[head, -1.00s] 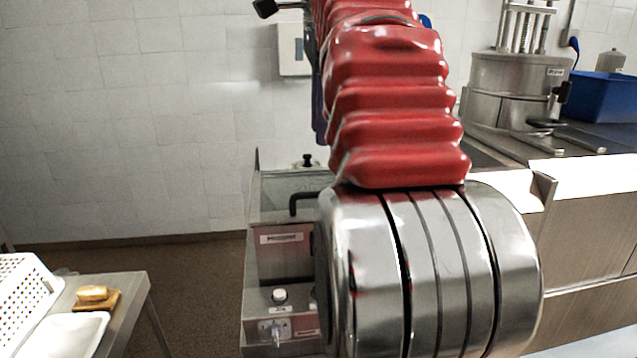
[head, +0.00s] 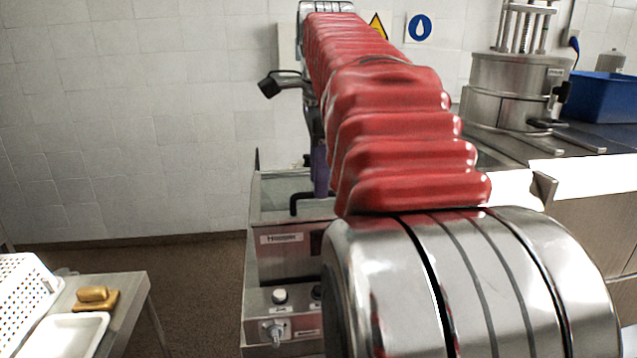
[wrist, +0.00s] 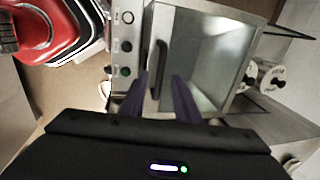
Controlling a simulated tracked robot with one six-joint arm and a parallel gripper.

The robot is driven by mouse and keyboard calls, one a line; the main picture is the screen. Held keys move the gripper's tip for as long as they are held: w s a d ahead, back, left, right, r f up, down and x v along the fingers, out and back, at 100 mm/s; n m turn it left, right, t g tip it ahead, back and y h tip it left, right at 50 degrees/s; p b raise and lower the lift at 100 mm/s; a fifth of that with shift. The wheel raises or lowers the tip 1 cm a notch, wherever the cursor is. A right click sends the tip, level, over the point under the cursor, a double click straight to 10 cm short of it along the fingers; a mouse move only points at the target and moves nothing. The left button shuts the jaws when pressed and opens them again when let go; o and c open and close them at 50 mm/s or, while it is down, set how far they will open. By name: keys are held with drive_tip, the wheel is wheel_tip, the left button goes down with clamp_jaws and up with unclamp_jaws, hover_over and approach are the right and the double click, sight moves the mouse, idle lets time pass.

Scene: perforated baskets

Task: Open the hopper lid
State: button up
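The hopper lid (wrist: 205,60) is a greyish, see-through panel on the steel machine. In the head view the lid (head: 280,188) lies on top of the machine, partly hidden by my arm. Its black bar handle (wrist: 159,72) is on the left side of the lid in the wrist view, and the handle (head: 308,198) also shows in the head view. My gripper (wrist: 162,78) is open, its purple fingers on either side of the handle in the picture. Whether they touch it I cannot tell. In the head view my gripper (head: 320,178) is largely hidden behind my arm.
The machine's front panel (head: 284,312) has knobs. At the lower left a table holds a white perforated basket (head: 22,285), a white tray (head: 75,333) and a yellowish brush-like item (head: 95,297). At the right are a steel cylinder machine (head: 510,90) and a blue bin (head: 597,97).

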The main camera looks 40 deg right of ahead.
drive_tip(key=shift+w+f, duration=0.15)
drive_tip(key=shift+f, duration=0.7)
clamp_jaws()
